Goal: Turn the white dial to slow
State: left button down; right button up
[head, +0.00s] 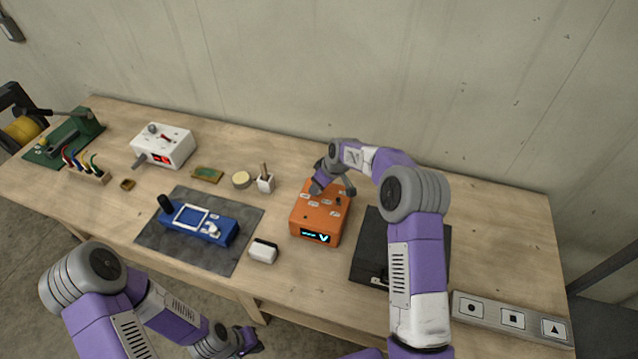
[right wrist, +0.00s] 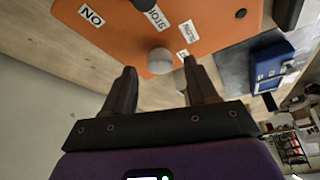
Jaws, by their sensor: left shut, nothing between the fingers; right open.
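The orange box (head: 309,222) stands on the bench, with several white labels and a small lit display on its front. My right gripper (head: 318,187) is over its back left part and hides the white dial in the head view. In the right wrist view the round white dial (right wrist: 160,61) sits on the orange panel (right wrist: 120,32). My right gripper (right wrist: 160,70) is open, with a finger on each side of the dial; I cannot tell whether they touch it. A slow label (right wrist: 187,32) seems to lie beside the dial. My left gripper (head: 250,342) is shut and empty, low before the bench.
A black case (head: 370,245) stands right of the orange box, and a grey button panel (head: 512,319) lies at the front right. A blue device (head: 200,222) rests on a dark mat (head: 160,237) to the left. A white box (head: 162,147) stands farther left.

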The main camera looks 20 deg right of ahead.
jog(key=shift+w+a+f, duration=0.1)
jog(key=shift+w+f, duration=0.1)
jog(key=shift+f, duration=0.25)
jog(key=shift+s+f, duration=0.1)
jog(key=shift+f, duration=0.05)
jog(key=c, duration=1)
jog(key=shift+a, duration=0.1)
jog(key=shift+c, duration=0.2)
